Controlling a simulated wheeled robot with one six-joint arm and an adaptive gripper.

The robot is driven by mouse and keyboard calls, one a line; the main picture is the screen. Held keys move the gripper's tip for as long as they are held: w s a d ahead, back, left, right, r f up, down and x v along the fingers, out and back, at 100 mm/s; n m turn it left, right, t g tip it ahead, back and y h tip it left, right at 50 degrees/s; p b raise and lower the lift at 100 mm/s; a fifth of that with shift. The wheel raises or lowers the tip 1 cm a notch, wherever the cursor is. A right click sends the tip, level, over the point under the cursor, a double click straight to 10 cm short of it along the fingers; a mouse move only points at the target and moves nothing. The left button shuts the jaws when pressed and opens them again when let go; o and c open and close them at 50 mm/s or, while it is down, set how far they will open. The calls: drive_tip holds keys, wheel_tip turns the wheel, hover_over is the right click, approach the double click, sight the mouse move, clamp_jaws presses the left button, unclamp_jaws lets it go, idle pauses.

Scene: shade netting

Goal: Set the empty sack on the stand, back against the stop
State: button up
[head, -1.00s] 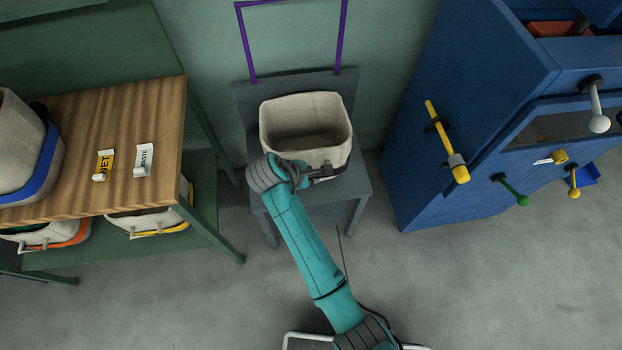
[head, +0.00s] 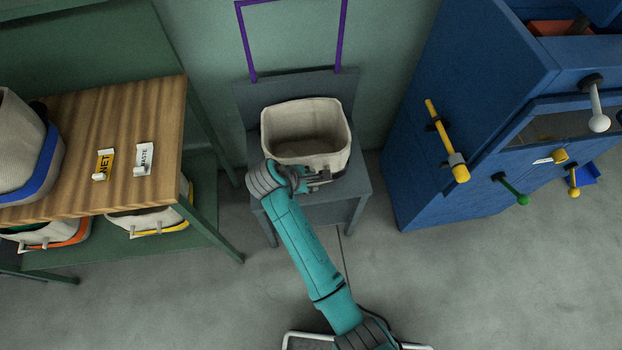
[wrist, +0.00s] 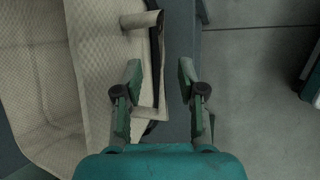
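The empty cream sack (head: 305,155) sits upright and open-topped on the seat of the grey stand (head: 348,188). The stand's raised back plate, the stop (head: 298,84), is behind the sack. I cannot tell whether the sack's back touches it. My gripper (head: 322,180) is at the sack's front, low on the right. In the wrist view my gripper (wrist: 160,75) is open, its two fingers apart. The sack's front wall (wrist: 95,70) is on the left there, with a protruding handle (wrist: 142,20) ahead of the fingers. The sack's underside is hidden.
A purple frame (head: 240,38) rises behind the stand. A wooden-topped bench (head: 130,110) with other sacks stands left. A blue cabinet (head: 425,185) with yellow, green and white handles stands right. Grey floor (head: 470,270) is clear in front.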

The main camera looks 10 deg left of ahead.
drive_tip(key=v, duration=1.1)
drive_tip(key=s+d+f+m+t+y, duration=0.1)
drive_tip(key=s+d+f+m+y, duration=0.1)
drive_tip(key=s+d+f, duration=0.35)
drive_tip(key=s+d+f+m+t+y, duration=0.1)
drive_tip(key=s+d+f+m, duration=0.1)
drive_tip(key=d+f, duration=0.65)
drive_tip(key=s+d+r+m+t+y, duration=0.1)
drive_tip(key=s+d+m, duration=0.2)
drive_tip(key=s+d, duration=0.3)
drive_tip(key=s+d+r+m+t, duration=0.3)
drive_tip(key=s+r+m, duration=0.3)
drive_tip(key=s+r, duration=0.4)
drive_tip(key=s+d+r+m+t, duration=0.3)
drive_tip(key=s+d+r+m, duration=0.2)
drive_tip(key=s+r, duration=0.6)
drive_tip(key=shift+r+m, duration=0.6)
drive_tip(key=shift+m, duration=0.4)
